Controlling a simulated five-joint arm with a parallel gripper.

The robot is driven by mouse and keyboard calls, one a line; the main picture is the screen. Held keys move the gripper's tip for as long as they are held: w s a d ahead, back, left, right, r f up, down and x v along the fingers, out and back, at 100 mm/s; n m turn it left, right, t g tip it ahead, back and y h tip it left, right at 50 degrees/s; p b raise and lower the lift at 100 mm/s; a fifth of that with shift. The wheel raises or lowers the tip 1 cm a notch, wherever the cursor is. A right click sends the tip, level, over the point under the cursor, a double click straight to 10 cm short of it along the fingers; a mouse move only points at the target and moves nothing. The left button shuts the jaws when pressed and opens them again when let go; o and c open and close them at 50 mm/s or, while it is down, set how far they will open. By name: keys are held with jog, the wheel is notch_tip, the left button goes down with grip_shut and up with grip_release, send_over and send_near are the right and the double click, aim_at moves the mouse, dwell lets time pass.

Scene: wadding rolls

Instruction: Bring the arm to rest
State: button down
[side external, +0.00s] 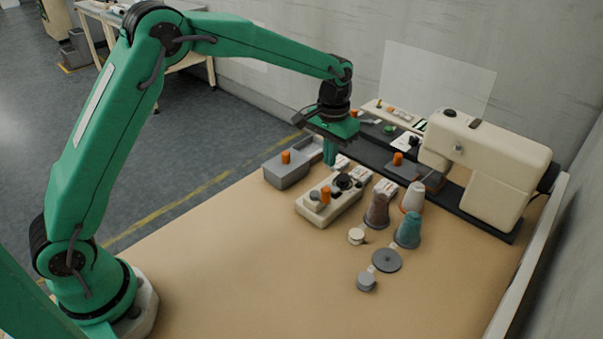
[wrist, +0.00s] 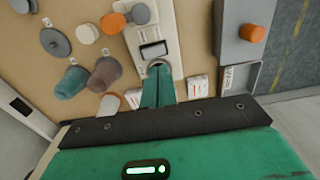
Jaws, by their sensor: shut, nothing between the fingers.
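My gripper (side external: 330,157) hangs from the outstretched green arm over the far part of the tan table, fingers pointing down. In the wrist view its two green fingers (wrist: 158,72) are together with nothing between them. They are above the end of a cream device (side external: 328,202) with knobs and an orange roll (side external: 326,195) on it. In the side view the fingers are just right of a grey box (side external: 289,168) bearing another orange roll (side external: 286,157). The gap between fingertips and the surface below is hard to judge.
A cream sewing machine (side external: 490,160) stands at the right. Brown (side external: 377,210), teal (side external: 408,229) and white (side external: 413,196) cones stand before it. A grey disc (side external: 386,260) and small round pieces lie nearer. The table's near left is clear.

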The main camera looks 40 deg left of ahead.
jog(key=shift+r, duration=0.15)
jog(key=s+a+r+t, duration=0.3)
jog(key=s+a+r, duration=0.2)
jog(key=s+r, duration=0.85)
jog(key=s+a+t, duration=0.2)
jog(key=s+a, duration=0.1)
jog(key=s, duration=1.4)
jog(key=shift+a+f+t, duration=0.2)
jog(key=shift+f+t, duration=0.1)
